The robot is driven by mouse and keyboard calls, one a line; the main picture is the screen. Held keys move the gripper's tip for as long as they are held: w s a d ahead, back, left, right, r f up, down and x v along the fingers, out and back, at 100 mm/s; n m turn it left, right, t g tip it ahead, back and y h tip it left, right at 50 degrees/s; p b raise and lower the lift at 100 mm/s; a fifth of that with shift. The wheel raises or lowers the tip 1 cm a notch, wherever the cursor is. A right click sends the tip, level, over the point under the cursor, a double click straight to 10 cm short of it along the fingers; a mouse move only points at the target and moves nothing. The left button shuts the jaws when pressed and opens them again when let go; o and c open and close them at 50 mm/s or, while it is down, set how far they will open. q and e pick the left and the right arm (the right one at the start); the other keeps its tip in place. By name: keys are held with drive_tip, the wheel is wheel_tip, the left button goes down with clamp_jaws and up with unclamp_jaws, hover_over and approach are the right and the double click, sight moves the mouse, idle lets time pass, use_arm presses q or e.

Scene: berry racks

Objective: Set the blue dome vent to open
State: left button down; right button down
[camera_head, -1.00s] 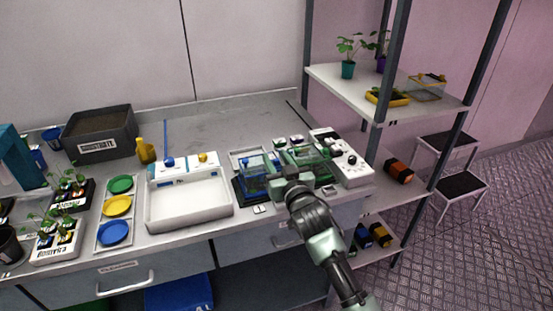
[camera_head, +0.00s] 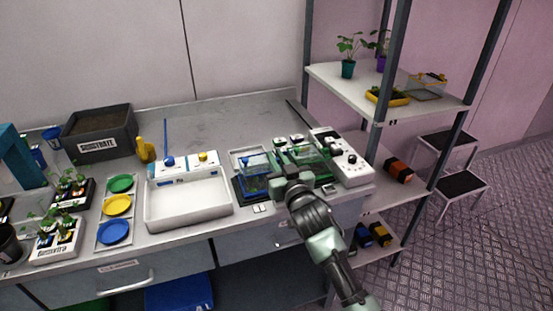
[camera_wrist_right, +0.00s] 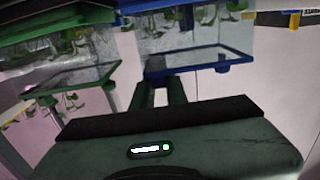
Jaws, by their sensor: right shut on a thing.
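The blue dome (camera_head: 255,163), a clear cover with blue trim, sits on a dark tray on the bench. It also shows in the right wrist view with its blue rim (camera_wrist_right: 205,63). The green dome (camera_head: 307,156) stands just to its right; its green rim (camera_wrist_right: 75,83) is at the left in the wrist view. My right gripper (camera_head: 277,174) is at the right side of the blue dome. In the wrist view its fingers (camera_wrist_right: 160,84) are close together by the blue rim's corner, shut on the blue dome vent. The vent's exact setting is hidden. My left gripper is not in view.
A white tray unit (camera_head: 188,205) stands left of the domes, with colored dishes (camera_head: 116,205) and potted seedlings farther left. A white control box (camera_head: 347,165) is at the right, close to the shelf rack (camera_head: 330,72). The bench's back middle is clear.

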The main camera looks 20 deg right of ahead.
idle(0.8)
drive_tip(key=shift+w+b, duration=0.5)
drive_tip(key=shift+w, duration=1.45)
drive_tip(key=shift+s, duration=0.1)
drive_tip(key=c, duration=1.4)
unclamp_jaws()
drive_tip(key=shift+s, duration=0.1)
drive_tip(key=s, duration=0.7)
drive_tip(key=shift+s+b, duration=0.3)
